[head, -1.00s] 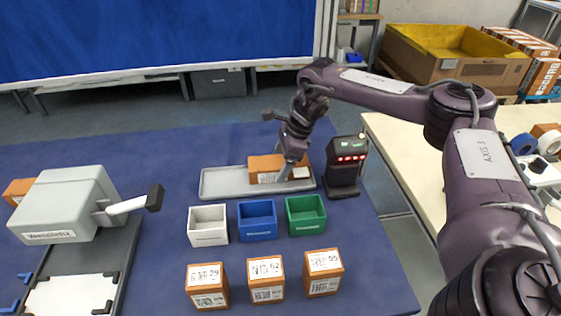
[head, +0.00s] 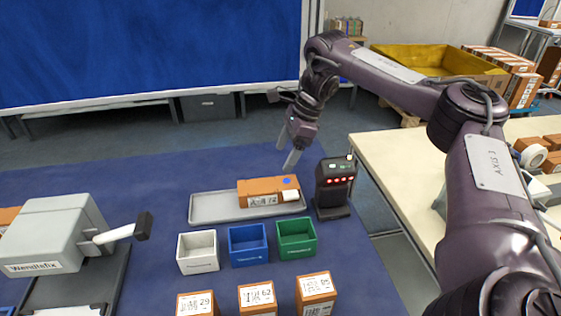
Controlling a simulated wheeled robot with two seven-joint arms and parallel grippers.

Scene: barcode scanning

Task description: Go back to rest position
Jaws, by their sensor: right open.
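My right gripper (head: 286,155) is open and empty, its fingers pointing down above and behind the grey tray (head: 208,212). An orange-brown box (head: 262,187) with a white label lies in the tray, on its right part. The gripper is apart from the box. A black scanner (head: 334,185) with a row of red lights stands just right of the tray. My left gripper is not in view.
White (head: 198,252), blue (head: 248,245) and green (head: 296,238) bins stand in front of the tray. Several labelled boxes (head: 256,298) stand nearer. A grey machine with a lever (head: 52,232) is at left. A cream table (head: 420,165) is at right.

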